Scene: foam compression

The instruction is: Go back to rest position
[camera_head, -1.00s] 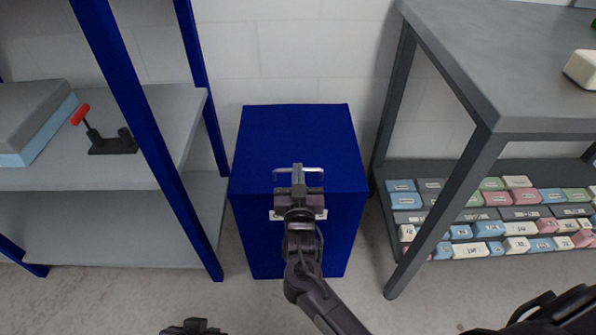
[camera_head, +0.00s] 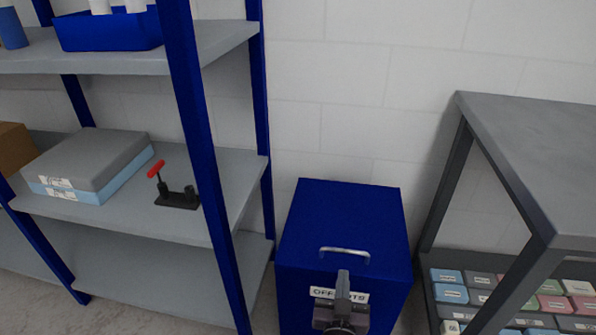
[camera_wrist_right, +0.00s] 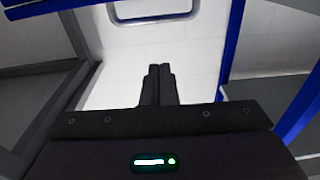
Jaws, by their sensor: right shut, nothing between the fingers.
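My right gripper (camera_head: 343,284) shows at the bottom of the head view, in front of the blue box (camera_head: 345,212) with the metal handle (camera_head: 345,253). Whether the gripper touches the box cannot be told. My left gripper is not in view.
A shelf rack (camera_head: 235,190) with blue posts stands left, holding foam blocks (camera_head: 90,160), a red-handled clamp (camera_head: 178,198) and a blue bin (camera_head: 108,32). A grey table (camera_head: 545,150) stands right, with several coloured blocks (camera_head: 480,280) on its lower shelf.

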